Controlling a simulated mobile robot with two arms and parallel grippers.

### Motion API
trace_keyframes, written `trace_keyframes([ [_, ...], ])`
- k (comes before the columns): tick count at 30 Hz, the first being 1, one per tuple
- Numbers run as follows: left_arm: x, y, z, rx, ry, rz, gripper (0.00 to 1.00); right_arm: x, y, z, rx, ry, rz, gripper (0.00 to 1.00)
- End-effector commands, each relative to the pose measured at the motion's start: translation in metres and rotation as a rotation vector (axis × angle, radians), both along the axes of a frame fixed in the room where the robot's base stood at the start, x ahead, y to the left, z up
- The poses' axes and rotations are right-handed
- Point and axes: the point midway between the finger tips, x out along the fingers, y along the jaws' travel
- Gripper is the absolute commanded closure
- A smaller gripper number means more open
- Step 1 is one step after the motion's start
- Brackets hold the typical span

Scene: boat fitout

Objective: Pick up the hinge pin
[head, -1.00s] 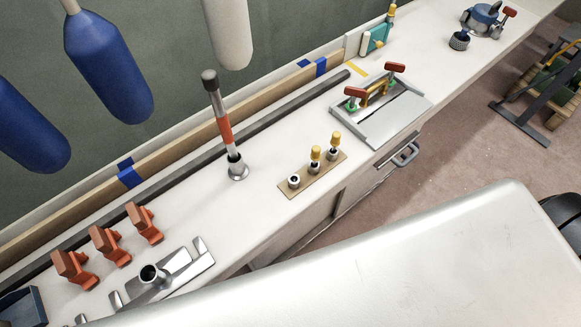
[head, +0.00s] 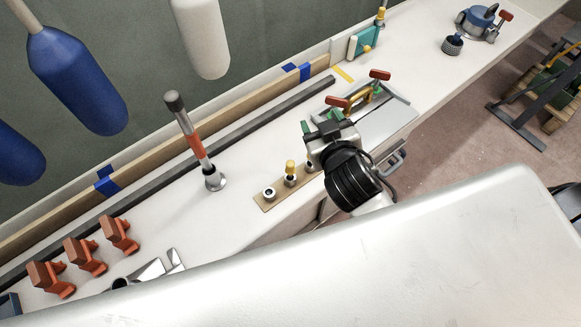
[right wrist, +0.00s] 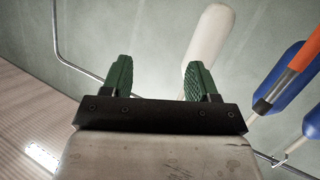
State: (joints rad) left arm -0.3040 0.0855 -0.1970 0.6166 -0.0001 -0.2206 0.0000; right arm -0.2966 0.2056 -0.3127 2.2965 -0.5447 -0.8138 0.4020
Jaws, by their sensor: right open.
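A yellow-topped pin (head: 290,168), which looks like a hinge pin, stands upright in a metal socket on a thin brown board (head: 268,203). The socket to its left (head: 268,194) holds no pin. The board's right end, with another socket, is mostly hidden by my right gripper and wrist. My right gripper (head: 320,122) is over the counter beside the board's right end. Its green fingers are apart and empty in the right wrist view (right wrist: 158,80), facing the wall. My left gripper is not in view.
An orange-banded rod (head: 193,139) stands on the counter (head: 232,217) left of the board. A metal plate fixture with red handles (head: 379,75) lies behind my right gripper. Orange clamps (head: 120,235) are at left. Fenders (head: 203,40) hang above.

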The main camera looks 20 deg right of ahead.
Motion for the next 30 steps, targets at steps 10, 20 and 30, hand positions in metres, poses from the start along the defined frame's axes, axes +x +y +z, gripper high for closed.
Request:
trace_keyframes([
  [10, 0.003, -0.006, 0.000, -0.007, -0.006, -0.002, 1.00, 0.029, 0.139, 0.107, -0.177, -0.763, 0.684, 0.41],
  [20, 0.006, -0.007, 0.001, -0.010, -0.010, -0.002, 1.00, -0.012, 0.214, -0.009, -0.690, -0.477, 1.755, 0.41],
  [30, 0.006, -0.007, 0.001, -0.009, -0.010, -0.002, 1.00, 0.030, 0.083, -0.099, -1.222, 0.614, 1.890, 0.41],
])
